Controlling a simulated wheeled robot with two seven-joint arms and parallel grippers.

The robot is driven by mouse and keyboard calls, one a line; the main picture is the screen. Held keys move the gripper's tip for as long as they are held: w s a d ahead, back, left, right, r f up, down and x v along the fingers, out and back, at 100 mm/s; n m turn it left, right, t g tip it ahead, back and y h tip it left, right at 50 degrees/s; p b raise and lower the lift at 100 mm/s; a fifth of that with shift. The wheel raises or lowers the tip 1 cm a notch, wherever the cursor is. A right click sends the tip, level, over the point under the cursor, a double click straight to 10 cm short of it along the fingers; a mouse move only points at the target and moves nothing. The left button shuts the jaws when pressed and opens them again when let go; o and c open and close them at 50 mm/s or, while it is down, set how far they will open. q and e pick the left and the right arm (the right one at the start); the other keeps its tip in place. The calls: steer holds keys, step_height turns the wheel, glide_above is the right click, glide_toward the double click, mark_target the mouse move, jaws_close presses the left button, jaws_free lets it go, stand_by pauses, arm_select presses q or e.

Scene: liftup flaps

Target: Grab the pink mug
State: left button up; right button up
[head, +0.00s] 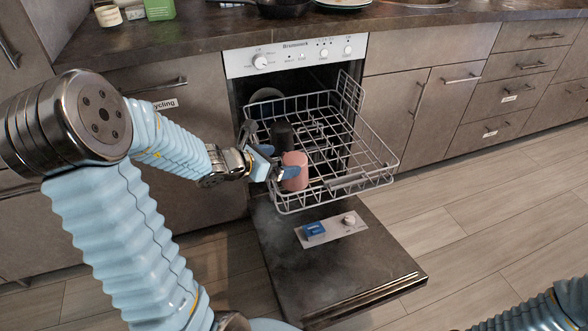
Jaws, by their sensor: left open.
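The pink mug (295,170) stands in the left part of the pulled-out dishwasher rack (350,183). A dark cup-like item (283,137) is right behind it. My left gripper (276,168) is at the mug's left side, with its blue fingers open. One finger shows in front of the mug's upper part and partly hides it; I cannot tell whether it touches. My right gripper is out of view; only a piece of my right arm shows at the bottom right corner.
The dishwasher door (335,265) is folded down below the rack, with a blue item (314,229) on its panel. A plate (266,97) stands at the rack's back left. Closed cabinets flank the dishwasher. The floor at right is clear.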

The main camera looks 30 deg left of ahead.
mark_target(292, 160)
arm_select(q)
steer(key=x, duration=0.4)
steer(key=shift+d+f, duration=0.15)
steer(key=shift+d, duration=0.1)
steer(key=c, duration=1.1)
steer(key=shift+c, duration=1)
steer(key=shift+r, duration=0.2)
